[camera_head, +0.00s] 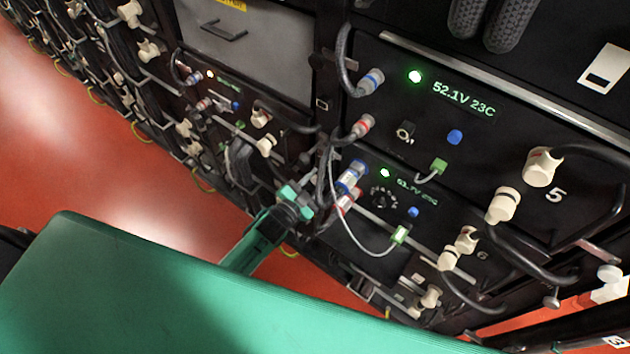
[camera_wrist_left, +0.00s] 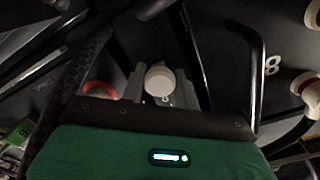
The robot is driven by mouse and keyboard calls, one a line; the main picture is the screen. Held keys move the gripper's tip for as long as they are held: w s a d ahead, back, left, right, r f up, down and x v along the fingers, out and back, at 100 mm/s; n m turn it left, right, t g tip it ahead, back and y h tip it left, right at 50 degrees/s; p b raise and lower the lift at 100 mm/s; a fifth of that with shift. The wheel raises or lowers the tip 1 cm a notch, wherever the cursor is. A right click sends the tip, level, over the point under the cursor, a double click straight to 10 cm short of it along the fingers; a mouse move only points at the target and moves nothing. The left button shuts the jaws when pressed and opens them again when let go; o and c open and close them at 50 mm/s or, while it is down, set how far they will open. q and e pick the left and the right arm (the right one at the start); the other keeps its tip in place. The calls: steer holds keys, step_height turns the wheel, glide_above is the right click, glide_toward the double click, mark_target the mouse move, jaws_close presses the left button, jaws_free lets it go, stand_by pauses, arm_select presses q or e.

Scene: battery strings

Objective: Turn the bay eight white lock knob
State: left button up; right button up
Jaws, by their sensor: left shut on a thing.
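In the left wrist view my left gripper (camera_wrist_left: 160,88) is shut with its grey fingers on either side of a round white knob (camera_wrist_left: 159,80). A white number 8 (camera_wrist_left: 272,65) is on the black panel to the right of the knob. The knob's marking and turn angle are too unclear to read. In the head view a large green part of my own body covers the lower left, and I cannot make out the bay eight knob or the left fingertips there. My right gripper is not in view.
A white fitting with a red band (camera_wrist_left: 306,88) is at the right. In the head view, battery bays with lit displays (camera_head: 463,98), white knobs (camera_head: 541,166) and cables crowd the rack. The red floor (camera_head: 90,140) is open at left.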

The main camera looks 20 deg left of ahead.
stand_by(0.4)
arm_select(q)
steer(key=o, duration=1)
steer(key=shift+c, duration=0.2)
steer(key=b+v, duration=0.2)
steer(key=v, duration=1.2)
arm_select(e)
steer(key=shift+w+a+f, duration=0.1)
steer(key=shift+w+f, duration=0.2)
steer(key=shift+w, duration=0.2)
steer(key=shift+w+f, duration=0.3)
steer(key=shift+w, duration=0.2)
arm_select(q)
steer(key=shift+w, duration=0.1)
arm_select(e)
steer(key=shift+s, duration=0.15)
